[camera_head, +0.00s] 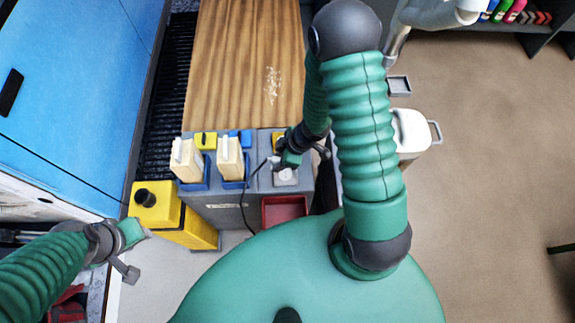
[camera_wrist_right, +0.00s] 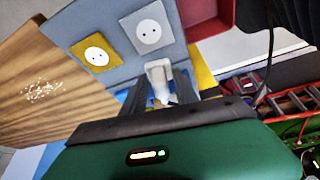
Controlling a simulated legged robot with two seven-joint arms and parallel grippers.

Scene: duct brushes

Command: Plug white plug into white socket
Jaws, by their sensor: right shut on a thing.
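The white socket (camera_head: 286,177) is a pale square plate with a round face on top of the grey unit. It also shows at the top of the right wrist view (camera_wrist_right: 148,31). My right gripper (camera_head: 290,157) is close above and behind it in the head view. In the wrist view, its dark fingers are shut on the white plug (camera_wrist_right: 158,70), which is apart from the socket's face in the picture.
A yellow socket (camera_wrist_right: 96,54) is beside the white one. Two cream containers (camera_head: 187,160) stand in blue holders on the grey unit (camera_head: 222,205). A red bin (camera_head: 284,209) is at its front. A black cord (camera_head: 243,205) hangs down the front. A yellow container (camera_head: 155,205) stands left.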

